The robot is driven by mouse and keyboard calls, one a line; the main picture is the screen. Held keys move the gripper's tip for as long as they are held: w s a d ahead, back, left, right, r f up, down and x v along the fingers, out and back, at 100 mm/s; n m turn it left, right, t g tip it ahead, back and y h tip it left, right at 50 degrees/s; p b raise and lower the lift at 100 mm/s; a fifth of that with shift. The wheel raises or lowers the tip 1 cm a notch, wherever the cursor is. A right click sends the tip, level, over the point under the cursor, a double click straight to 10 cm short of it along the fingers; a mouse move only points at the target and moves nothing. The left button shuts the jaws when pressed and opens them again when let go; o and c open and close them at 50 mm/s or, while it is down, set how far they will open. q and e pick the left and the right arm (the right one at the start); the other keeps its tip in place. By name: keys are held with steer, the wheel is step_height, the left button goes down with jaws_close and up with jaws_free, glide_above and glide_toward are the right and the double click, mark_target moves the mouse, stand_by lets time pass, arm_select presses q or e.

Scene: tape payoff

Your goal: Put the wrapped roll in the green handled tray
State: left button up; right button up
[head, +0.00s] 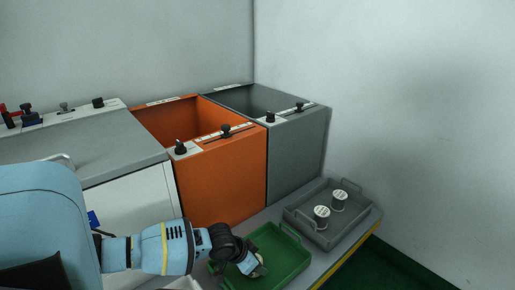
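The green handled tray (292,262) lies on the grey bench at the bottom centre, partly covered by my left arm. My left gripper (256,269) is over the left part of this tray, pointing down and to the right. A small pale and tan shape shows at its fingertips, too small and covered to tell whether it is the wrapped roll or whether the fingers are shut on it. Two white-topped rolls, one nearer (322,212) and one farther (339,196), stand upright in a grey handled tray (300,222). My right gripper is not in view.
An orange open bin (225,180) and a grey open bin (300,150) stand behind the trays, with knobs on their front rims. A grey-topped cabinet (90,140) is at the left. The bench has a yellow front edge (345,262).

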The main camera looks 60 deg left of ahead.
arm_select(q)
steer(key=shift+f, duration=0.4)
steer(key=shift+r, duration=0.15)
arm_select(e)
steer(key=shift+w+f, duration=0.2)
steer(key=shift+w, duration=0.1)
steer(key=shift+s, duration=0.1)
arm_select(q)
steer(key=o, duration=0.7)
steer(key=shift+o, duration=1.6)
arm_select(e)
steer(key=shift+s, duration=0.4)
